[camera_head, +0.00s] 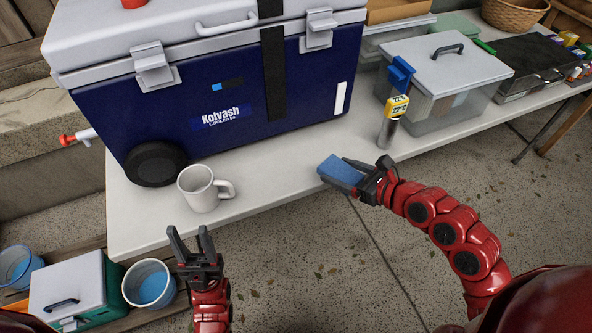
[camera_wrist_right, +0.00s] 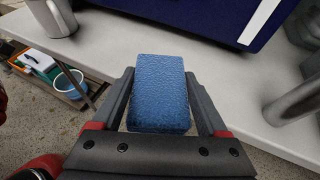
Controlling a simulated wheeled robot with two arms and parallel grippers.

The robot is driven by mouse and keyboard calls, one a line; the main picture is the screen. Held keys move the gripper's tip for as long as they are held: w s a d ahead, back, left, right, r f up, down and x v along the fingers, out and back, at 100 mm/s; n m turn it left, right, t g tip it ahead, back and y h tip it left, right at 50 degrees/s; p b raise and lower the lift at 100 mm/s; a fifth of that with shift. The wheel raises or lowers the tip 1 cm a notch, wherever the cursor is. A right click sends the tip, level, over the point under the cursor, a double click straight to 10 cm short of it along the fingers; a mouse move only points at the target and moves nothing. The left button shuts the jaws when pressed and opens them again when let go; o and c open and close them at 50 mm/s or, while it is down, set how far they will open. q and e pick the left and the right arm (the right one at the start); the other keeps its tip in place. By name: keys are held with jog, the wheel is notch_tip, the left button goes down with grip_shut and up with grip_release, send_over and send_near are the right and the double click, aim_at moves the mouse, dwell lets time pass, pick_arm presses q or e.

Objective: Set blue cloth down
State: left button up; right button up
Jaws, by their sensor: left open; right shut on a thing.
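A folded blue cloth (camera_head: 338,170), a small blue block in shape, is between the fingers of my right gripper (camera_head: 357,178). It also shows in the right wrist view (camera_wrist_right: 159,92), with a finger along each side. My right gripper is shut on it at the front edge of the white table (camera_head: 290,165). I cannot tell whether the cloth touches the tabletop. My left gripper (camera_head: 190,240) is open and empty, in front of the table and below the white mug.
A white mug (camera_head: 199,189) stands near the table's front edge. A big blue cooler (camera_head: 215,105) fills the back left.

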send_over(279, 174)
jog(key=shift+w+f+b, duration=0.1)
jog(key=shift+f+b, duration=0.25)
jog(key=shift+f, duration=0.4)
notch_tip(279, 174, down, 4)
jog(key=shift+r+b, duration=0.1)
jog(key=shift+b, duration=0.25)
jog(key=shift+r, duration=0.1)
jog(key=o, duration=1.2)
jog(key=shift+o, duration=0.2)
